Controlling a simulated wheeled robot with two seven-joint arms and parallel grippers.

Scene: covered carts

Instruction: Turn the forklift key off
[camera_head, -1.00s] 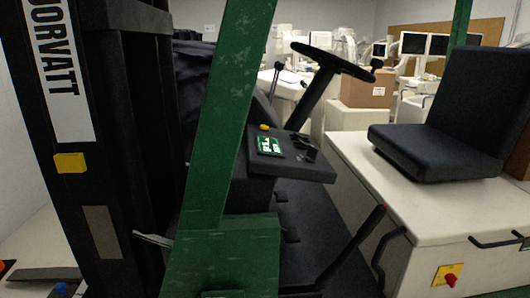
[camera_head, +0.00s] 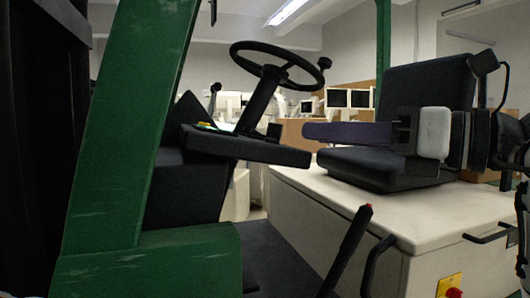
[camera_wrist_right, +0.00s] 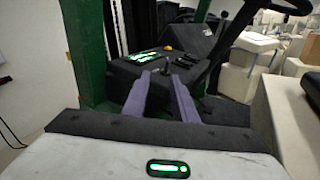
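The forklift's dark control panel (camera_head: 245,147) is left of centre in the head view, below the steering wheel (camera_head: 278,60). My right gripper (camera_head: 308,131) comes in from the right, in front of the seat, with its purple fingers pointing left toward the panel. In the right wrist view my right gripper (camera_wrist_right: 158,76) has its two fingers apart, with nothing clearly held between them. I cannot make out which of these is the key. My left gripper is out of view.
A green post (camera_head: 125,120) stands left of the panel. The black seat (camera_head: 375,168) sits on a cream body (camera_head: 350,210) at right. Open air lies between my fingertips and the panel.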

